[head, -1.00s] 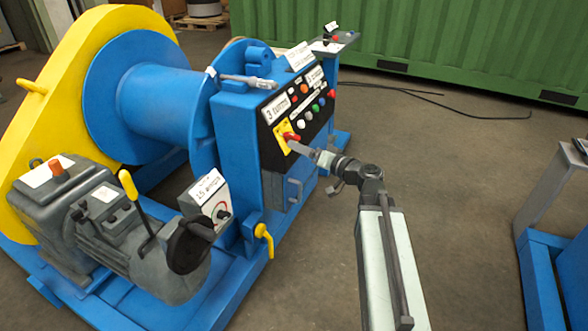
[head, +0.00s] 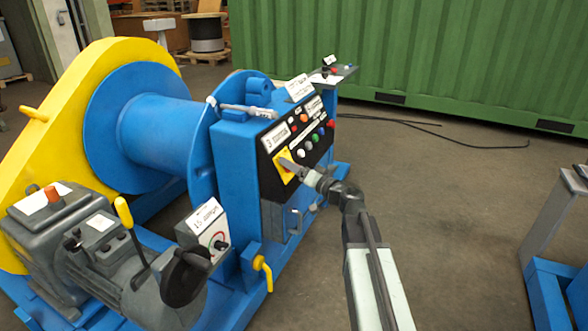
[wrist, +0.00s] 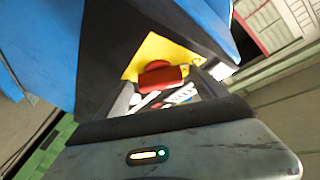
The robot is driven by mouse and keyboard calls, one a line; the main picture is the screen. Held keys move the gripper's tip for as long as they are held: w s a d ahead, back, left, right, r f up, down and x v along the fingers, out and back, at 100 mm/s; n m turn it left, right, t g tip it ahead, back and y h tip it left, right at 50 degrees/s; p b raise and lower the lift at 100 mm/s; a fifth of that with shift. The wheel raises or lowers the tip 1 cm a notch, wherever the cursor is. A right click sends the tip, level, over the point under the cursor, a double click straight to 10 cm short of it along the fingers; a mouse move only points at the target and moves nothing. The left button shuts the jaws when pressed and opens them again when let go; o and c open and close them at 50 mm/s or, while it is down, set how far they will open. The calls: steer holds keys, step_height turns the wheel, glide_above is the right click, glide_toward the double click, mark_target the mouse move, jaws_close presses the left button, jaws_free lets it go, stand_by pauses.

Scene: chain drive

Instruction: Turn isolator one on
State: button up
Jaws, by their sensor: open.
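The isolator is a red rotary handle (wrist: 163,77) on a yellow plate (wrist: 150,50), in the middle of the wrist view. In the head view the yellow plate (head: 281,172) is at the lower left of the black control panel (head: 268,165) on the blue winch, and my gripper hides the red handle. My gripper (head: 290,166) is open and right in front of the plate. In the wrist view the handle is close ahead; I cannot tell whether the jaws touch it. The handle's lettering is too small to read.
Coloured buttons (head: 315,138) sit on the panel, right of the plate. A grey box with a dial (head: 219,241) and a yellow lever (head: 262,270) are lower left. The blue drum (head: 150,140) is behind. Floor (head: 440,200) right of the winch is clear.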

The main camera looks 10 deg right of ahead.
steer(key=c, duration=1.3)
steer(key=shift+a, duration=0.15)
steer(key=shift+c, duration=0.3)
steer(key=shift+r+m+p, duration=0.1)
steer(key=shift+m+p, duration=0.2)
steer(key=shift+p, duration=0.05)
steer(key=m+g+h+p, duration=0.1)
steer(key=m+h+p, duration=0.1)
steer(key=m+p, duration=0.2)
steer(key=r+m+g+h+p, duration=0.1)
steer(key=m+g+h+p, duration=0.1)
steer(key=m+p, duration=0.3)
steer(key=m+g+h+p, duration=0.2)
steer(key=m+p, duration=0.2)
steer(key=p, duration=0.2)
steer(key=shift+w+a+r+m, duration=0.1)
steer(key=shift+w+r+m, duration=0.1)
steer(key=shift+m, duration=0.1)
steer(key=shift+f+m+g+p, duration=0.1)
steer(key=shift+m+g+p, duration=1.1)
steer(key=shift+m+p, duration=0.35)
